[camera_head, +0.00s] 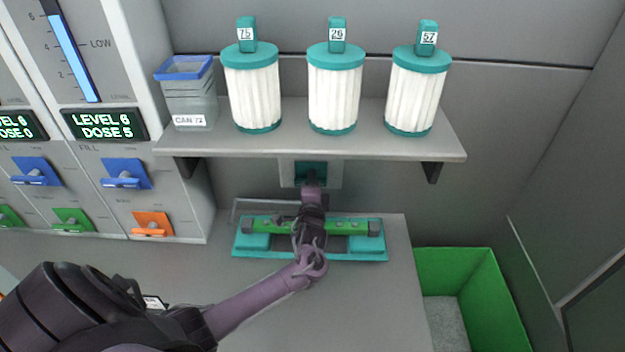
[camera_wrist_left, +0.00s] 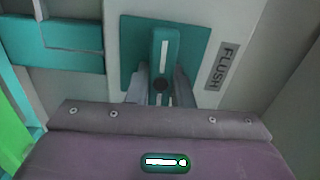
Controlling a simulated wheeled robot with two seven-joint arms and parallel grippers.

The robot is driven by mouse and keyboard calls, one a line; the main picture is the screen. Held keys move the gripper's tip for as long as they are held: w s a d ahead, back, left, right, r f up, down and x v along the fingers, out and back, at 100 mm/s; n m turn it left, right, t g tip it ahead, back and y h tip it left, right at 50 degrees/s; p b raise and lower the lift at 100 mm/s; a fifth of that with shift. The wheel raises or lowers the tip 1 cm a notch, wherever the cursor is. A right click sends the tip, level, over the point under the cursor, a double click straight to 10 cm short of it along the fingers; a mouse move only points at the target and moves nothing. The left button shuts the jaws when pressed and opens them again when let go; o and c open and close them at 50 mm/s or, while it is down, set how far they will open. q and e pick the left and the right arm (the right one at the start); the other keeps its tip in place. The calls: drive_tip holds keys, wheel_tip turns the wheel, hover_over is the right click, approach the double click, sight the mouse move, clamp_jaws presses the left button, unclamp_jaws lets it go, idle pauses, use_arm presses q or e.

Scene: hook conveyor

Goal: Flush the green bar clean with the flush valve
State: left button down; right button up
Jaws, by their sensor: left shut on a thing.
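The green bar (camera_head: 270,226) lies level across a teal cradle (camera_head: 371,252) on the counter below the shelf. My left arm passes in front of the bar's middle and hides part of it. The flush valve (camera_head: 311,168) is a teal plate on the back wall under the shelf. In the left wrist view its upright teal lever (camera_wrist_left: 161,48) stands beside a FLUSH label (camera_wrist_left: 222,66). My left gripper (camera_wrist_left: 160,92) is shut on the lever's lower part; it also shows in the head view (camera_head: 312,183). My right gripper is in neither view.
Dispenser panels with blue, green and orange levers (camera_head: 152,223) stand at the left. A green bin (camera_head: 456,262) is at the right.

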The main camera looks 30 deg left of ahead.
use_arm(q)
drive_tip(key=shift+d, duration=0.1)
idle(0.3)
drive_tip(key=c, duration=1.3)
unclamp_jaws()
drive_tip(key=b+v, duration=0.1)
drive_tip(key=v, duration=0.6)
drive_tip(key=shift+s+d, duration=0.2)
drive_tip(key=shift+s, duration=0.15)
